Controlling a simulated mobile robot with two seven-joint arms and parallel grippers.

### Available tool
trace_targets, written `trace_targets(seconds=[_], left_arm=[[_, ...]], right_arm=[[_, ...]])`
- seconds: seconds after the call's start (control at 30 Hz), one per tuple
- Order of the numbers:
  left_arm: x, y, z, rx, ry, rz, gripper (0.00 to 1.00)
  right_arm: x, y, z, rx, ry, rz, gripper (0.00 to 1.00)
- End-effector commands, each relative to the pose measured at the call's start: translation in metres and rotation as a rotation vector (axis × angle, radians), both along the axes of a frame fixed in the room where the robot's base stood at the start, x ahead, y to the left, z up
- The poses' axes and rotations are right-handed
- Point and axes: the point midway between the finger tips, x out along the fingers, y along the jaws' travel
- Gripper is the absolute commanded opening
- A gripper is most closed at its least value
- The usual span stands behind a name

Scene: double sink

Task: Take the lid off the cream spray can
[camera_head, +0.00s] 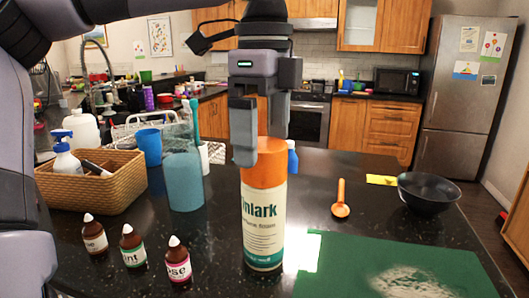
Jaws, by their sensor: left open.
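The cream spray can (262,220) stands upright on the dark counter in the head view. It has a cream body with dark lettering and a teal band at the base. Its orange lid (264,165) is on top. My left gripper (257,150) points down from above at the lid. Its near finger overlaps the upper left of the lid in the picture. The gripper is open; I cannot tell whether a finger touches the lid. My right gripper is not in view.
Left of the can are three small bottles (131,246), a blue bottle (183,181) and a wicker basket (95,190). To the right are a green mat (440,262), an orange spoon (341,200) and a black bowl (428,190). The counter between can and spoon is mostly clear.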

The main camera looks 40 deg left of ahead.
Motion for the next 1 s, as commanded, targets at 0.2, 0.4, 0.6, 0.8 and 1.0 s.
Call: trace_targets(seconds=[0.2, 0.4, 0.6, 0.8, 1.0], left_arm=[[-0.001, 0.001, -0.022, 0.000, 0.001, 0.000, 1.00], [0.000, 0.001, -0.024, 0.000, -0.002, 0.002, 1.00], [0.000, 0.001, -0.024, 0.000, -0.001, 0.002, 0.58], [0.000, 0.001, -0.024, 0.000, -0.001, 0.002, 0.43], [0.000, 0.001, -0.022, 0.001, -0.002, 0.002, 0.43]], right_arm=[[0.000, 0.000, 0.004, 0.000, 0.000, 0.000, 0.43], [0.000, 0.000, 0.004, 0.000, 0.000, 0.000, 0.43], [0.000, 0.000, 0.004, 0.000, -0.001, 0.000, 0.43], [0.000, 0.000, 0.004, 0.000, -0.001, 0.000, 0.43], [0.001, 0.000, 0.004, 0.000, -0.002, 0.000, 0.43]])
